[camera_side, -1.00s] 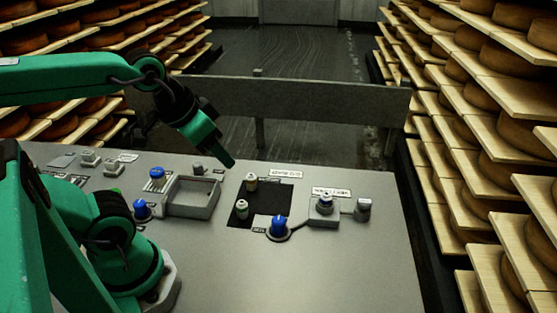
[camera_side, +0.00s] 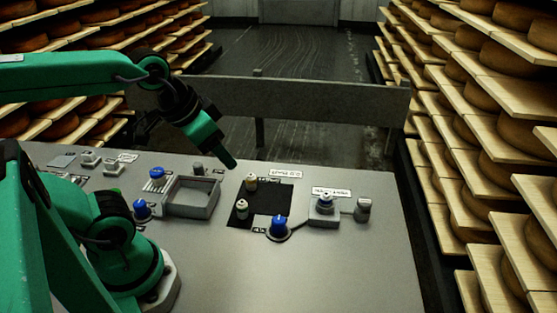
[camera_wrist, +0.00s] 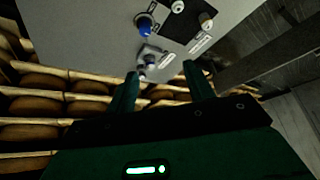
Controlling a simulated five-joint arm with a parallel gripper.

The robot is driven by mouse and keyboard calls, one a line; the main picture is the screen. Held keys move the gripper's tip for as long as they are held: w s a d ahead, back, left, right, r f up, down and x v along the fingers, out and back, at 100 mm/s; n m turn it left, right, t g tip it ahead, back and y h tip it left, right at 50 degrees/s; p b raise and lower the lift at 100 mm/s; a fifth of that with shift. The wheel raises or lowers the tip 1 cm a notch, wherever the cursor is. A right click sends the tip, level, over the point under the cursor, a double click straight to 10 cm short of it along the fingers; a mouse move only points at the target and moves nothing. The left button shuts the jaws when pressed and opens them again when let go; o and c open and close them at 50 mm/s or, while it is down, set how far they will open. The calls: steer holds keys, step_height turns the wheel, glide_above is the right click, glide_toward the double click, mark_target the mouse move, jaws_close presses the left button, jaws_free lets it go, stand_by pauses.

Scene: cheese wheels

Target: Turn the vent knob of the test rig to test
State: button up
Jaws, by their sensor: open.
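A blue knob (camera_side: 279,226), which I take for the vent knob, stands on a round grey base at the lower right corner of the black mat. A small label lies beside it, its text too small to read; the exact pointing of the knob is unclear. The blue knob also shows near the top of the wrist view (camera_wrist: 145,27). My gripper (camera_side: 229,161) is in the air above the table's back edge, behind and left of the knob. It is open and empty, its two fingers spread in the wrist view (camera_wrist: 162,72).
Small pale-topped bottles (camera_side: 242,208) stand on the black mat (camera_side: 273,195). A grey tray (camera_side: 191,210) and more blue knobs (camera_side: 157,173) lie to the left. A grey cylinder (camera_side: 363,209) stands at the right. The table's front right is clear. Cheese shelves line both sides.

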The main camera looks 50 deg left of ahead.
steer(key=w+m, duration=0.1)
steer(key=m+g, duration=0.5)
steer(key=m, duration=1.2)
glide_above(278, 219)
step_height(278, 219, down, 14)
steer(key=shift+s+a+r, duration=0.1)
steer(key=shift+s+a, duration=0.05)
steer(key=shift+w+f+m, duration=0.2)
steer(key=shift+f+m, duration=0.5)
steer(key=shift+m, duration=0.1)
steer(key=shift+f, duration=0.1)
steer(key=shift+f, duration=3.8)
steer(key=c, duration=1)
